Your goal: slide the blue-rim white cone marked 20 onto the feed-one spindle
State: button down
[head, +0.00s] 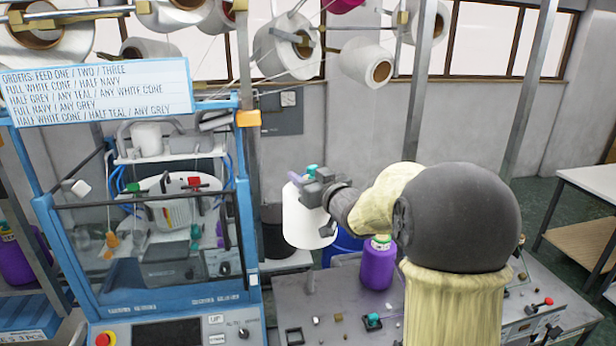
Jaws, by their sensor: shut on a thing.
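A white cone (302,222) hangs upright in my gripper (314,189), near the middle of the head view. The gripper is shut on its upper part and hides some of its top. A bluish-purple patch shows at the cone's top left edge. No mark of 20 can be read from this side. A short grey post (310,282) stands below the cone on the grey bench (340,305); the cone is apart from it. I cannot tell whether this post is the feed-one spindle, and no feed label shows there.
A purple cone (377,268) stands right of the held cone, partly behind my arm. A blue-framed machine (246,215) with an orders board (95,92) is at left. Yarn packages (285,47) hang above. A black bin (275,232) and blue container (347,243) stand behind.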

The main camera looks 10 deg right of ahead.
notch_tip(320, 180, down, 19)
jog(key=b, duration=1.5)
dwell(1.7)
jog(key=shift+f, duration=0.1)
jog(key=c, duration=0.7)
grip_release()
jog(key=shift+o, duration=0.2)
jog(key=shift+f, duration=0.15)
jog(key=shift+s, duration=0.1)
